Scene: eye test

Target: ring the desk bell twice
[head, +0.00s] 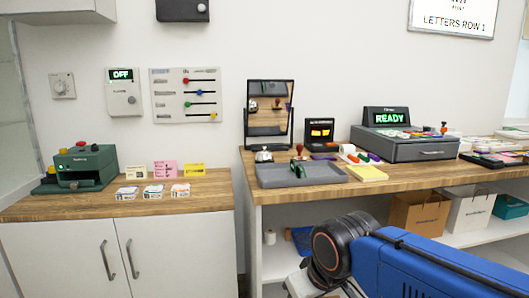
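The desk bell (264,156) looks like a small silver dome. It stands on the wooden desk (405,186) at the desk's left end, in front of the mirror and just behind the grey tray. It is small in the head view, so its button is hard to make out. My blue arm comes in from the lower right, below and in front of the desk. Its far end runs out of the bottom of the picture, and my gripper's fingers are not in view.
A framed mirror (269,129) stands behind the bell, and a grey tray (301,182) lies in front. A yellow pad (367,174) and a grey register reading READY (402,150) are to the right. A lower cabinet (119,190) with a green machine (86,165) stands left.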

